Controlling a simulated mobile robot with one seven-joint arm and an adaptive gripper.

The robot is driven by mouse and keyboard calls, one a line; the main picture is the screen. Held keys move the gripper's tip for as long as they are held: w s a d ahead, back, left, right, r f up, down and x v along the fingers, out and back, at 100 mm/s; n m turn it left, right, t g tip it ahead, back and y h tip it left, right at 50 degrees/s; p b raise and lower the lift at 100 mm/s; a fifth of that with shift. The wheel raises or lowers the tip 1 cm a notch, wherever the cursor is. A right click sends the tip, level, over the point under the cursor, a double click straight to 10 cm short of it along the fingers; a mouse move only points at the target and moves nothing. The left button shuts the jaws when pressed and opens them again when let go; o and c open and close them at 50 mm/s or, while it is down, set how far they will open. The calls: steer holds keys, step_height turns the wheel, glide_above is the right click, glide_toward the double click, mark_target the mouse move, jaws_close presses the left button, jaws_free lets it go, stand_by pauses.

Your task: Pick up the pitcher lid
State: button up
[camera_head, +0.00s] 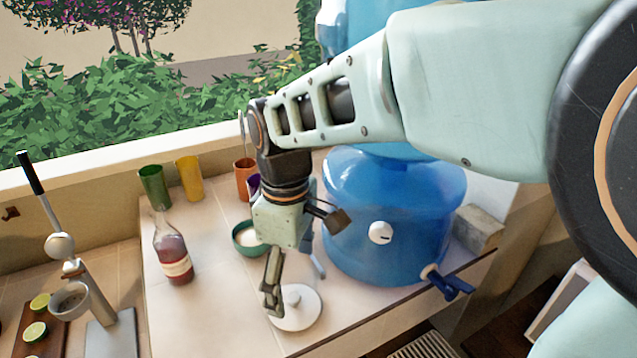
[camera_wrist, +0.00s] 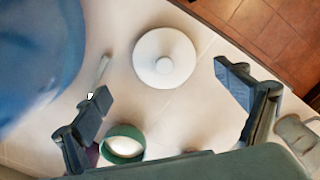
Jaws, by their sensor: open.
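The pitcher lid (camera_head: 297,309) is a round white disc with a raised round knob. It lies flat, knob up, on the pale tiled counter near its front edge. My gripper (camera_head: 287,278) points down above the lid, and one finger partly overlaps the lid's left side in the head view. In the wrist view the lid (camera_wrist: 165,57) shows whole, beyond the fingertips and between their lines. My gripper's two fingers (camera_wrist: 165,86) are spread wide with nothing between them. Contact with the lid cannot be seen.
A big blue water dispenser (camera_head: 385,215) stands right of my gripper. A green bowl (camera_head: 241,240) with white contents sits behind it. A red-liquid bottle (camera_head: 173,250), green cup (camera_head: 155,187) and yellow cup (camera_head: 190,178) stand left. A lime press (camera_head: 72,298) is far left. Counter left of the lid is clear.

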mark_target(293, 297)
steer(key=shift+s+f+b, duration=0.2)
steer(key=shift+f+b, duration=0.95)
steer(key=shift+f, duration=0.15)
steer(key=shift+s+f+b, duration=0.2)
steer(key=shift+f+b, duration=0.9)
steer(key=shift+f, duration=0.2)
steer(key=shift+r, duration=0.1)
steer(key=shift+c, duration=0.3)
